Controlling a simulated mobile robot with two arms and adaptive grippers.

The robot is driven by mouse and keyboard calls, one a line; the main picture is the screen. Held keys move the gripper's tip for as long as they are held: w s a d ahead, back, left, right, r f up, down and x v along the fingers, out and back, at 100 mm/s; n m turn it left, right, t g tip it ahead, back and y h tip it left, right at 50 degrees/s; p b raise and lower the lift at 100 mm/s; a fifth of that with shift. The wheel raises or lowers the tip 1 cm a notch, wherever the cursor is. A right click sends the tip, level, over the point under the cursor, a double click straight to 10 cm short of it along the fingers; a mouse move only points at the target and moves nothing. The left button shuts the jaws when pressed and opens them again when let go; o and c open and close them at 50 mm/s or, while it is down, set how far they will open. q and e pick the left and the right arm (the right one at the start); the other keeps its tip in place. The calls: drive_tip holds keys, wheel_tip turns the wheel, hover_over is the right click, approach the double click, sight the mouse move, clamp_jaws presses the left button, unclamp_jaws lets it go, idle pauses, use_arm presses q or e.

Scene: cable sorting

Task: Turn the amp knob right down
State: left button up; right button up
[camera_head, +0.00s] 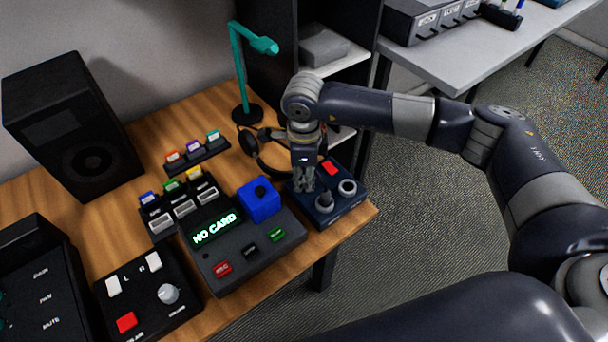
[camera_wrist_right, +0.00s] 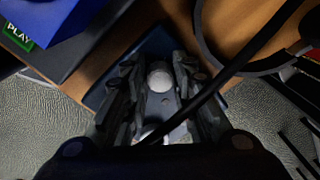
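A dark blue box (camera_head: 340,206), which I take to be the amp, sits at the table's right end. In the right wrist view, a round grey knob (camera_wrist_right: 160,77) on the blue box (camera_wrist_right: 151,45) lies between the fingers of my right gripper (camera_wrist_right: 160,85). The fingers look apart, with narrow gaps beside the knob. My left gripper is not in view.
A grey recorder (camera_head: 240,262) reading NO CARD, with a blue cube (camera_head: 259,201) on it, stands just left. Headphones (camera_head: 269,165) and a teal lamp (camera_head: 240,75) stand behind. A black cable (camera_wrist_right: 230,72) crosses the wrist view. Another panel has a grey knob (camera_head: 168,293).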

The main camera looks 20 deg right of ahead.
sight(304, 181)
drive_tip(key=o, duration=0.3)
drive_tip(key=shift+o, duration=0.2)
wheel_tip(304, 181, up, 12)
drive_tip(key=shift+s, duration=0.25)
drive_tip(key=shift+s+a+f, duration=0.1)
idle(0.5)
